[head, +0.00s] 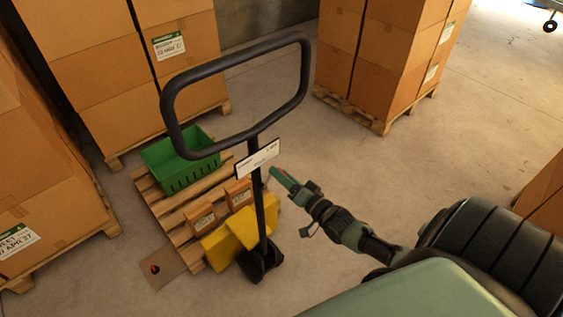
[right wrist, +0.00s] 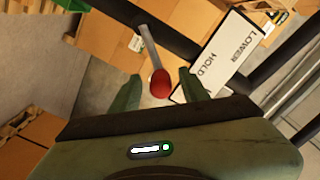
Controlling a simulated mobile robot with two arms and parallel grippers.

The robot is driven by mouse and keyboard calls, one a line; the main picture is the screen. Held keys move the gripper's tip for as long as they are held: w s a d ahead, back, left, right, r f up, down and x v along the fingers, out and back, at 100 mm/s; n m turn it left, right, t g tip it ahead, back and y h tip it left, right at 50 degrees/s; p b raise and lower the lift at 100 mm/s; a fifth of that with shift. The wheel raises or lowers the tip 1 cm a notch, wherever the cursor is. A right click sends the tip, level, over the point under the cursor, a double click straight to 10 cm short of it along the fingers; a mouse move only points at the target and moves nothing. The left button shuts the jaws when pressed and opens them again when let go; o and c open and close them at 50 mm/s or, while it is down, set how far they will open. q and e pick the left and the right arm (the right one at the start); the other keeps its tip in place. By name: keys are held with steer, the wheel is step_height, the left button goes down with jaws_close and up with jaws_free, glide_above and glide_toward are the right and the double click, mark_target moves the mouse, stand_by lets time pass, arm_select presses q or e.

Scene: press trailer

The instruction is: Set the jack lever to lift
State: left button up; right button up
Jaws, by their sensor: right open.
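The pallet jack (head: 259,215) has a tall black post with a looped handle (head: 172,117) and a yellow body low down. A white label plate (head: 258,160) sits on the post; in the right wrist view the plate (right wrist: 222,57) reads LOWER and HOLD. The jack lever (right wrist: 150,45) is a grey rod with a red knob at its end. My right gripper (head: 283,178) is beside the post, near the plate. In the right wrist view it is open (right wrist: 158,84), with the red knob between its fingers and gaps on both sides. My left gripper is not in view.
A wooden pallet (head: 178,215) holds a green crate (head: 180,163) and small boxes. Carton stacks on pallets stand at left, behind and at back right (head: 385,55). A brown sheet (head: 165,270) lies by the pallet. Floor (head: 390,160) right of the jack is clear.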

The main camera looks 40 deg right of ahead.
steer(key=s, duration=0.7)
steer(key=shift+s+d+b, duration=0.2)
steer(key=shift+d+b, duration=0.1)
steer(key=shift+b, duration=0.1)
